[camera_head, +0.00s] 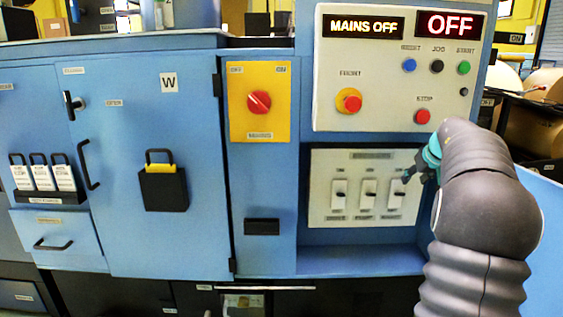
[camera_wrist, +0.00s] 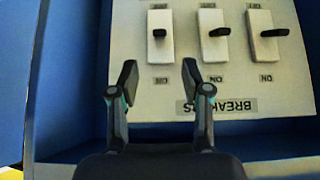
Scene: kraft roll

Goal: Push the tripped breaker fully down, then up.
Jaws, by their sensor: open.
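The white breaker panel (camera_head: 318,170) sits recessed in the blue cabinet, with three breakers in a row. The left breaker (camera_head: 339,196), middle breaker (camera_head: 368,196) and right breaker (camera_head: 395,195) have dark levers near mid-height; I cannot tell which is tripped. My gripper (camera_head: 409,174) is at the panel's upper right. The wrist view is upside down. There my gripper (camera_wrist: 160,72) is open and empty, its fingers apart, in line with the right breaker (camera_wrist: 160,45) and seemingly short of its lever. The middle breaker (camera_wrist: 213,45) and left breaker (camera_wrist: 264,47) are beside it.
A control panel (camera_head: 385,75) above has MAINS OFF and OFF displays, buttons and a red knob. A red rotary switch (camera_head: 259,103) on a yellow plate is to the left. Blue recess walls (camera_wrist: 60,90) border the breaker panel; the space before the breakers looks clear.

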